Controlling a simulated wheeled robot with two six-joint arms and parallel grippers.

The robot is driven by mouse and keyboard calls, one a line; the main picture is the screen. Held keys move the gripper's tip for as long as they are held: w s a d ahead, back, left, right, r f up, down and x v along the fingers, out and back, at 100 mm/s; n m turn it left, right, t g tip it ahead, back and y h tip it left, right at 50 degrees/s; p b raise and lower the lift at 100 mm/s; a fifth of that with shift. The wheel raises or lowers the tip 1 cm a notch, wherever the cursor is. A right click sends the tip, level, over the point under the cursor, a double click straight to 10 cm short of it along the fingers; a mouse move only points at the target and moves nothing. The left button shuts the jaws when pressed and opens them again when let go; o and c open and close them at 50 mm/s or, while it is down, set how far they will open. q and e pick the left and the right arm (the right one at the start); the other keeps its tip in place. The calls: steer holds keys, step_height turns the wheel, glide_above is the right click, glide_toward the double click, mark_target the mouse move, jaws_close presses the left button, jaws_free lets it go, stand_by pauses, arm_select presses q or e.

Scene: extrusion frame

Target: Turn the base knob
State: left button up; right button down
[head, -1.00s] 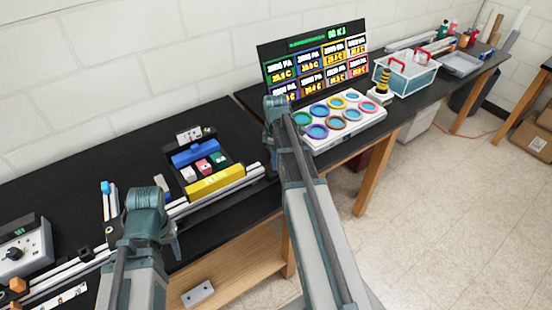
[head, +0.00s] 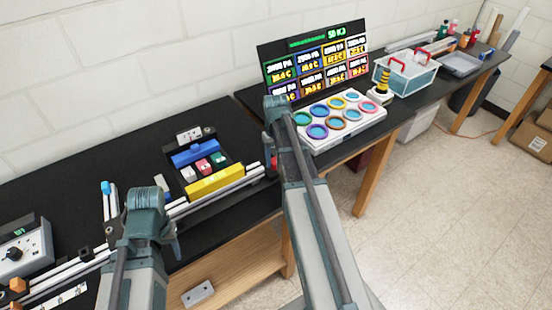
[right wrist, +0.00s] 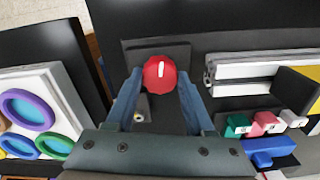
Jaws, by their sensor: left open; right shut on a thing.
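The red base knob (right wrist: 159,74), with a white mark pointing along the view's vertical, sits between the fingers of my right gripper (right wrist: 159,84) in the right wrist view. The two blue fingers close on its sides. In the head view a small red part of the knob (head: 274,163) shows beside the end of the aluminium rails; my right arm hides most of that spot. My left gripper (head: 174,243) is open, low over the front of the left bench, with its fingers mostly hidden by its own wrist.
Aluminium rails (head: 225,188) and a yellow block (head: 215,180) lie left of the knob. A white tray with coloured rings (head: 352,128) stands right, before a dark display panel (head: 318,62). A dial box (head: 25,252) stands far left. A gap separates the benches.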

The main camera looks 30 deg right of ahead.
steer(key=m, duration=0.4)
steer(key=shift+m, duration=0.3)
steer(key=m, duration=0.3)
steer(key=shift+m, duration=0.4)
steer(key=m, duration=0.3)
steer(key=shift+m, duration=2.1)
steer(key=shift+c, duration=1.3)
jaws_free()
arm_select(q)
steer(key=shift+r, duration=0.1)
arm_select(e)
steer(key=shift+r, duration=0.15)
